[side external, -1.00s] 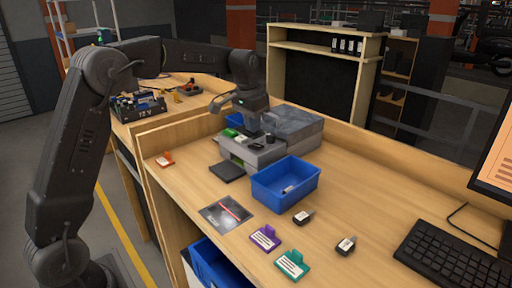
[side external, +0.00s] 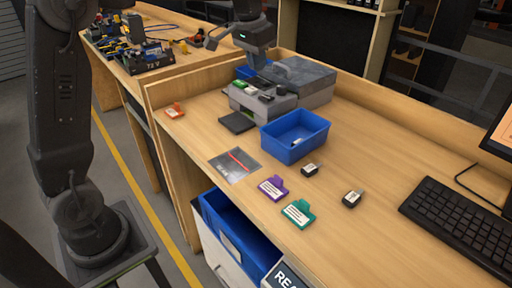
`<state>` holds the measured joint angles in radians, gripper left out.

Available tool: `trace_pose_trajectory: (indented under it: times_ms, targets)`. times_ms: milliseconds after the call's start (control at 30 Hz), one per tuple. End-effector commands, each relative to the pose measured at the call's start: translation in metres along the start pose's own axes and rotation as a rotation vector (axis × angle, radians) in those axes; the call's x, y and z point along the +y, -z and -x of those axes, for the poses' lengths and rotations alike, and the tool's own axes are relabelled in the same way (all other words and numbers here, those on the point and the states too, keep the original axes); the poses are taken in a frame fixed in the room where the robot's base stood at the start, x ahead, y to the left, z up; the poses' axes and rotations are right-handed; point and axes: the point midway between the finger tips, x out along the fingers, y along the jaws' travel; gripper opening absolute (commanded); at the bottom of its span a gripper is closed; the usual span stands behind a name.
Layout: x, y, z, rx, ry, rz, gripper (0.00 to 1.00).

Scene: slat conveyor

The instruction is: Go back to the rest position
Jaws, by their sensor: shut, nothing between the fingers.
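My gripper (side external: 256,62) is at the top of the side external view, at the end of my dark arm. It hangs above the back of the grey machine (side external: 290,75) on the bench, clear of the blue bin. Its fingers are small and dark against the machine; they are shut and hold nothing that I can see. My upper arm links run out of the top of the picture.
A blue bin (side external: 310,137), a clear pouch (side external: 228,172) with a red strip, purple (side external: 273,188) and green (side external: 298,214) tags, two small dark items and a keyboard (side external: 462,232) lie on the bench (side external: 370,165). A low wooden wall edges the bench at the back.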

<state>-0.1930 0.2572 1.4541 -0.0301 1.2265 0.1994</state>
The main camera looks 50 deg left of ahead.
Motion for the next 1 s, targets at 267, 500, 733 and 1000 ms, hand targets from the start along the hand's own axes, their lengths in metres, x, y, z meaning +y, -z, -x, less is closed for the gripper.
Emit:
trace_pose_trajectory:
  times_ms: [267, 500, 733, 1000]
  targets:
    - [0.048, -0.104, 0.042, 0.119, 0.010, -0.004, 0.00]
    - [0.074, -0.199, 0.037, 0.218, 0.002, -0.002, 0.00]
    - [0.084, -0.256, 0.016, 0.275, -0.008, 0.001, 0.00]
    - [0.085, -0.266, 0.010, 0.287, -0.011, 0.001, 0.00]
